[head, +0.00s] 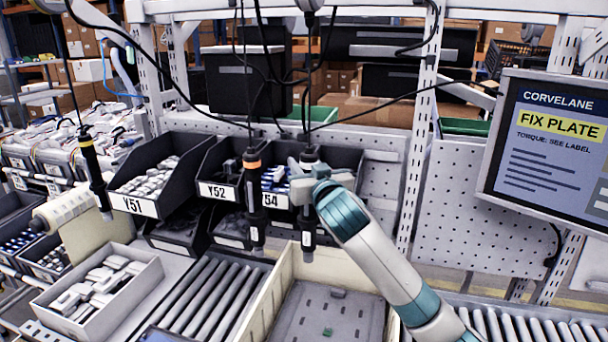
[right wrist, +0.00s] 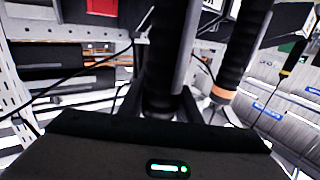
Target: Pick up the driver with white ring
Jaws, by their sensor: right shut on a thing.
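My right gripper (head: 306,186) is shut on a black hanging driver (head: 308,220) in the middle of the head view. The driver hangs upright, its lower end showing below the fingers. The gripper covers part of its body, and I cannot clearly make out its ring. In the right wrist view the held driver (right wrist: 163,85) stands dark between the fingers. A driver with an orange ring (head: 253,195) hangs just to the left, apart from the gripper; it also shows in the right wrist view (right wrist: 229,75). A driver with a yellow ring (head: 94,172) hangs at the far left. My left gripper is not in view.
Black labelled bins (head: 158,180) stand behind the drivers. A cream-walled tray (head: 270,305) with a grey plate (head: 325,315) lies below. A box of white parts (head: 95,290) is at lower left. Rollers (head: 205,300) flank the tray. A screen (head: 548,150) stands right.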

